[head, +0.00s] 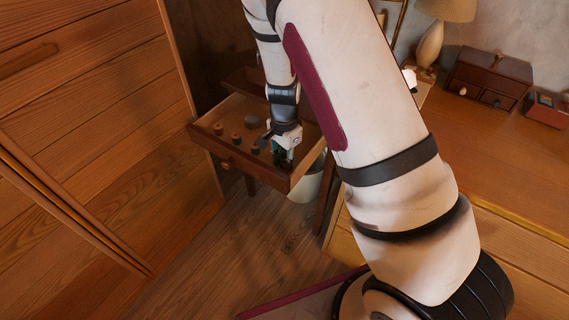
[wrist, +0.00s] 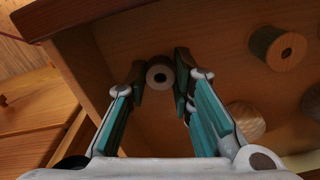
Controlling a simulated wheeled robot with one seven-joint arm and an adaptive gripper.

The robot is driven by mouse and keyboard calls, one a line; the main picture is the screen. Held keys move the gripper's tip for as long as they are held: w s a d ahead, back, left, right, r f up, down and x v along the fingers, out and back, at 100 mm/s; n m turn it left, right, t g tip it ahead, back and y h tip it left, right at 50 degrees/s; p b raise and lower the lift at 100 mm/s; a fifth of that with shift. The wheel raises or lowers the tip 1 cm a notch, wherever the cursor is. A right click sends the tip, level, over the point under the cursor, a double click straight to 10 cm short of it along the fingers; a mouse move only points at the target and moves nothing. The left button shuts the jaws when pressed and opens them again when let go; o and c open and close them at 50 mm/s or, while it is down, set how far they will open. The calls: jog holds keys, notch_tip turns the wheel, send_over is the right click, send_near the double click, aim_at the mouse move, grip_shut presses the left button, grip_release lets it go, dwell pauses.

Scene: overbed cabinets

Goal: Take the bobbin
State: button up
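A bobbin (wrist: 160,75) with a pale end and a dark centre hole shows between my fingertips in the wrist view. My gripper (wrist: 161,73) is partly closed, with one finger on each side, and both pads appear to touch the bobbin. In the head view my gripper (head: 282,157) reaches down into the right front part of an open drawer (head: 240,171). The held bobbin cannot be made out there. Whether it still rests on the drawer floor is not clear.
Several other spools, one a brown spool (wrist: 278,47), stand in the drawer beside my gripper. The drawer's walls are close by. A wooden cabinet (head: 90,110) stands at left. A pale bin (head: 308,184) is below the drawer. A desk (head: 480,150) with a lamp and small box is at right.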

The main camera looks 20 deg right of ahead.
jog(key=shift+r, duration=0.1)
notch_tip(320, 180, up, 10)
jog(key=p, duration=0.2)
jog(key=shift+o, duration=0.7)
jog(key=c, duration=0.4)
jog(key=shift+o, duration=0.2)
jog(key=shift+p, duration=0.3)
